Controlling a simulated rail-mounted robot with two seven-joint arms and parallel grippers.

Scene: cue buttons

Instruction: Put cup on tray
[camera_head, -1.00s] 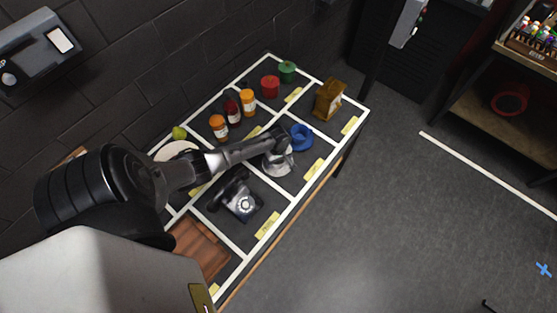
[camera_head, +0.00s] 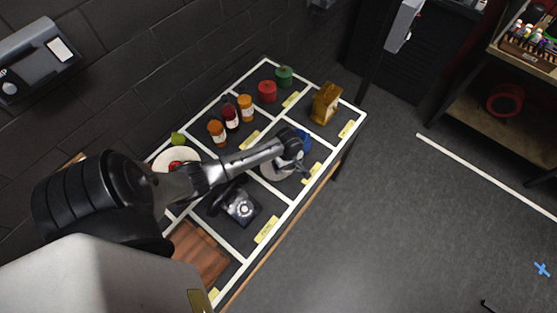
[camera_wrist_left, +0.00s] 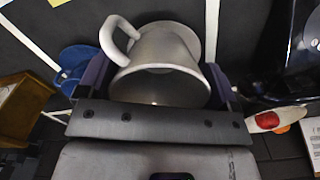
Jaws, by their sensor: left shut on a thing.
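A pale grey cup (camera_wrist_left: 160,52) with a loop handle on its left fills the middle of the left wrist view. My left gripper (camera_wrist_left: 155,85) is shut on it, one dark finger at each side. In the head view my left gripper (camera_head: 293,156) is over the far right part of the table, and it partly hides the cup. A pale round saucer (camera_head: 270,173) shows beside and below the cup. The brown wooden tray (camera_head: 200,252) lies at the table's near left end and looks empty. My right gripper is not in view.
A blue cup (camera_head: 305,141) is close beside my left gripper. A black telephone (camera_head: 241,205) sits between it and the tray. A plate (camera_head: 163,160), several jars (camera_head: 231,118) and a wooden box (camera_head: 325,103) stand on the table. White strips divide the tabletop.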

